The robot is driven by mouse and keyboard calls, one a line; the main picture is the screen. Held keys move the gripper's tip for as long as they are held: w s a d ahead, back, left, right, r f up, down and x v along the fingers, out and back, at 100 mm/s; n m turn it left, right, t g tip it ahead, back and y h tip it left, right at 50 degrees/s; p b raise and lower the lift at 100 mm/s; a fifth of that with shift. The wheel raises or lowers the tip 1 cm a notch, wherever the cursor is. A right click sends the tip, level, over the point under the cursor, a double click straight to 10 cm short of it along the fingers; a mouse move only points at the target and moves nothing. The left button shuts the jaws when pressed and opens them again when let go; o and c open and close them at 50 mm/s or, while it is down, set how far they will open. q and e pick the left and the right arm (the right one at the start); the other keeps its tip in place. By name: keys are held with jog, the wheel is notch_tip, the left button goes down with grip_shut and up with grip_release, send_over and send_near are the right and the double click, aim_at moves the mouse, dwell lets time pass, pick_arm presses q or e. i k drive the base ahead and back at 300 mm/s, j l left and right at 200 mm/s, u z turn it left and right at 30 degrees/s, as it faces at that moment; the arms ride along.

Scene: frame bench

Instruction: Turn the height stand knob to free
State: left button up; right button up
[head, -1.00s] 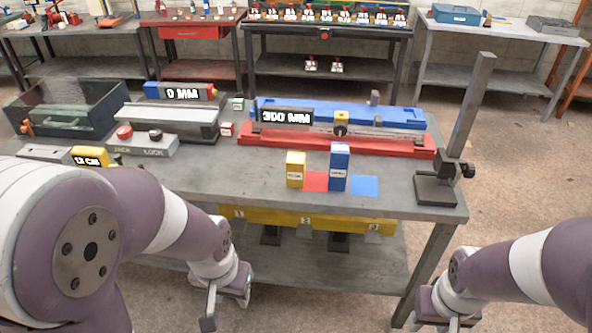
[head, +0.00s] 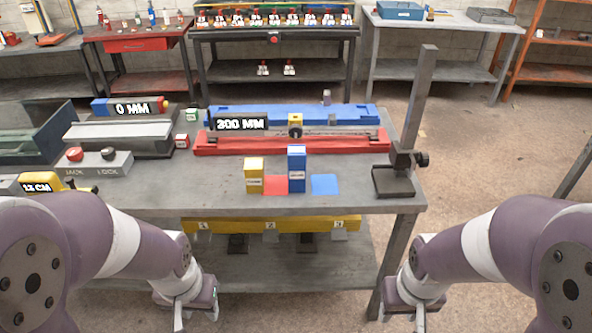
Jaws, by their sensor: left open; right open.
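The height stand (head: 426,90) is a tall grey post on a dark square base (head: 393,182) at the right end of the bench. A dark clamp block sits low on the post, with a black knob (head: 422,159) on its right side. The knob's setting cannot be read. My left gripper (head: 180,320) is open, low in front of the bench and far left of the stand. My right gripper (head: 418,318) is open, in front of and below the stand, well apart from the knob. Both grippers are partly cut off at the bottom edge.
The bench (head: 350,205) also bears a yellow block (head: 254,176), a blue block (head: 297,170), a red rail (head: 215,145) and a blue rail (head: 360,112). A jack and lock box (head: 100,165) is at the left. Floor right of the stand is clear.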

aim_at(424, 159)
jog(key=l+u, duration=0.1)
jog(key=l, duration=0.55)
jog(key=l+u, duration=0.15)
jog(key=l, duration=0.45)
jog(key=l+u, duration=0.1)
jog(key=l, duration=0.55)
jog(key=k+l+u, duration=0.1)
jog(key=l, duration=0.5)
jog(key=k+l+u, duration=0.1)
jog(key=l, duration=0.5)
jog(key=i+l+u, duration=0.1)
jog(key=i+l, duration=0.3)
jog(key=l, duration=0.15)
jog(key=i+l+u, duration=0.1)
jog(key=i+l, duration=0.3)
jog(key=l, duration=0.15)
